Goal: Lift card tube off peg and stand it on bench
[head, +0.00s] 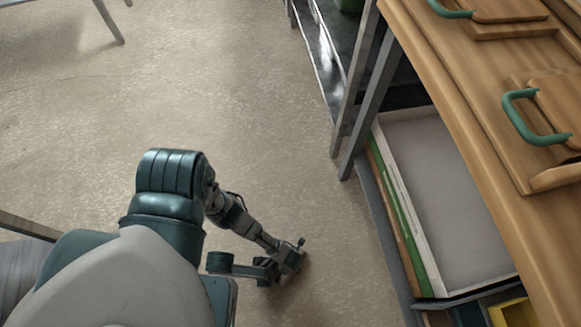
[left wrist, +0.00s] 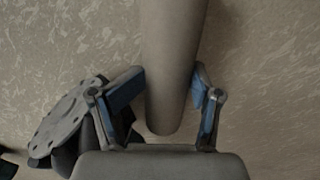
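A long grey-brown cylinder, which looks like the card tube (left wrist: 172,65), runs up out of the top of the left wrist view. Its rounded near end shows just in front of my palm. My left gripper (left wrist: 169,76) has one blue-grey finger on each side of it, and both fingertips appear to touch it. In the head view my left arm (head: 236,216) reaches down over the floor, and the tube cannot be made out there. The peg is not in view. My right gripper is not in view.
A metal rack (head: 345,75) stands behind. The floor (head: 240,90) between is clear.

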